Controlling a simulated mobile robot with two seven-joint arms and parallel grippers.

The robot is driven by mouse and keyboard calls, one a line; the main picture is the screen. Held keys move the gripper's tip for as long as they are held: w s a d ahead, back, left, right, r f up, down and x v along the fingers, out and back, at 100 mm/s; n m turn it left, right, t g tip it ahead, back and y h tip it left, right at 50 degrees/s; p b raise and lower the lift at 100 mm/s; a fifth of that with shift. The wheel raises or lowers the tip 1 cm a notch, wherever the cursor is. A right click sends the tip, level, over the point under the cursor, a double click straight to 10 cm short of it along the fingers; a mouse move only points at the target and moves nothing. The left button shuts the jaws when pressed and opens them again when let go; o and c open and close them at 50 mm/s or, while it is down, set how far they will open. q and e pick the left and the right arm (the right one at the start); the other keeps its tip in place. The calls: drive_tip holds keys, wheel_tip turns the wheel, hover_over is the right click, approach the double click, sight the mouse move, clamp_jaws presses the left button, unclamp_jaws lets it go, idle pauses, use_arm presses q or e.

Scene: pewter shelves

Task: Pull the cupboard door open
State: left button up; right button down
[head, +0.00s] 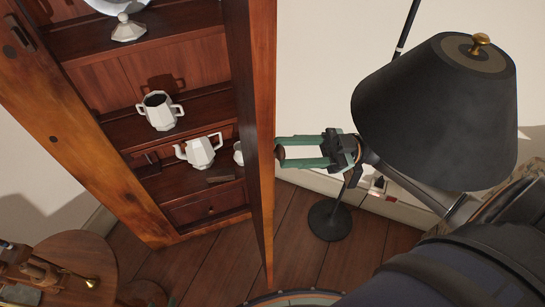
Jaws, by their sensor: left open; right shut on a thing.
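The wooden cupboard (60,120) stands at the left with its shelves showing. Its door (258,130) stands open, swung out from the cupboard and seen nearly edge-on. My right gripper (285,152) is at the outer face of the door, to the right of it. Its green fingers are closed around a small dark knob on that face; the fingers hide most of the knob. I cannot make out my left gripper in the picture.
White pots, including a teapot (200,152) and a two-handled pot (160,111), stand on the shelves. A round wooden table (75,250) is at lower left.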

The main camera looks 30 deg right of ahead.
drive_tip(key=c, duration=0.5)
unclamp_jaws()
drive_tip(key=shift+d, duration=0.1)
